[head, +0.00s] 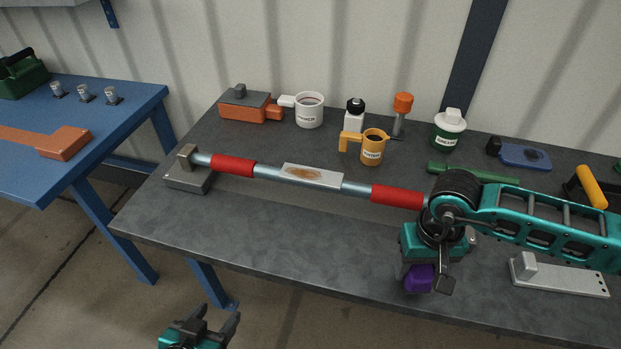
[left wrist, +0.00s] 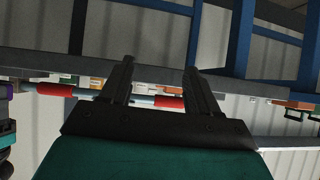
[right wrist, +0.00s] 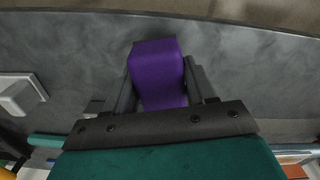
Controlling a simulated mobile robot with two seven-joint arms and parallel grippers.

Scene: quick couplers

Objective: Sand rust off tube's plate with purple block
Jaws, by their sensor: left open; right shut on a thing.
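The tube (head: 275,172) lies across the grey table with a red sleeve near each end. Its left end rests on a grey support block (head: 188,178); its right end is hidden behind my right arm. The pale plate (head: 312,176) on the tube's middle has a brown rust patch (head: 304,173). My right gripper (head: 428,283) is shut on the purple block (head: 419,279), near the table's front edge, right of and nearer than the plate. The block also fills the jaws in the right wrist view (right wrist: 158,75). My left gripper (head: 213,322) is open and empty, in front of the table.
Behind the tube stand an orange-grey tool (head: 248,107), a white mug (head: 309,110), a yellow mug (head: 373,148), a small bottle (head: 354,117) and a green-white container (head: 448,130). A grey bracket (head: 560,278) lies at right. A blue table (head: 85,120) stands left. The table's front left is clear.

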